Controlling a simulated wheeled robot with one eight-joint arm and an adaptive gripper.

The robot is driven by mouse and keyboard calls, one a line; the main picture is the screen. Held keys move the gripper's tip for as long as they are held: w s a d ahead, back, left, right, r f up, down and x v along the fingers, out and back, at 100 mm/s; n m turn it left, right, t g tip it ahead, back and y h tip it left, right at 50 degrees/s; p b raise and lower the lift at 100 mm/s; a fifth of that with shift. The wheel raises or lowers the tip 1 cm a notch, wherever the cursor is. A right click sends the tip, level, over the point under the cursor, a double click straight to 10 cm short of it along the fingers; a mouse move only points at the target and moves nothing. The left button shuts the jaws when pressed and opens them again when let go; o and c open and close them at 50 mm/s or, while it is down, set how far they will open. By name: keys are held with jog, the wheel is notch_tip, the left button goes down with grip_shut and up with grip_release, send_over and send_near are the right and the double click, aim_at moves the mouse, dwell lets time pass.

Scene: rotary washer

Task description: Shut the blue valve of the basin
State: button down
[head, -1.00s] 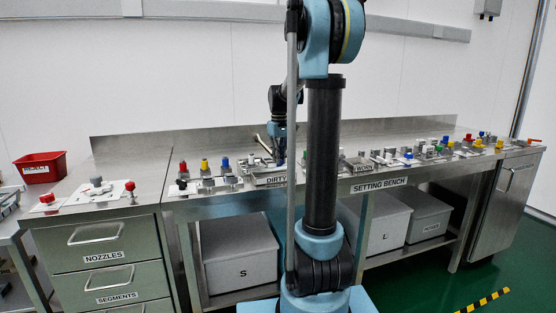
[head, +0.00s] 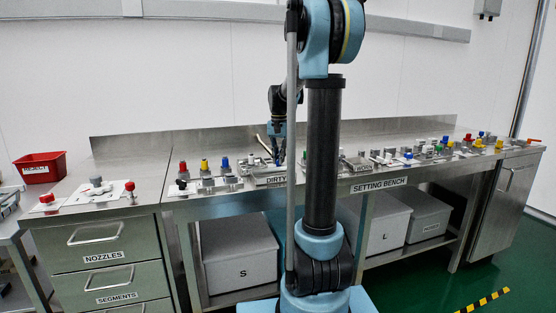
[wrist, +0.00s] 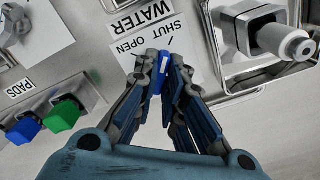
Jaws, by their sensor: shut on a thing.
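The blue valve handle (wrist: 164,66) with a white mark on its top shows in the wrist view, between my fingertips. My gripper (wrist: 164,75) is shut on it, a finger on either side. Beside it is a white plate (wrist: 150,28) printed WATER, SHUT and OPEN. The fingers hide most of the handle, and I cannot tell which printed word its mark points to. In the head view my gripper (head: 278,158) is low over the bench behind the tray labelled DIRTY (head: 262,182); the basin and valve are too small to make out there.
In the wrist view, a grey fitting with a pale knob (wrist: 295,44) stands in a metal tray at right. A blue knob (wrist: 24,130) and a green knob (wrist: 62,115) sit by the PADS label at left. A red bin (head: 40,168) stands far left in the head view.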

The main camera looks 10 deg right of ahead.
jog(key=shift+w+m, duration=0.1)
jog(key=shift+m, duration=0.7)
jog(key=c, duration=1.7)
grip_release()
notch_tip(320, 180, up, 12)
jog(key=shift+f, duration=0.1)
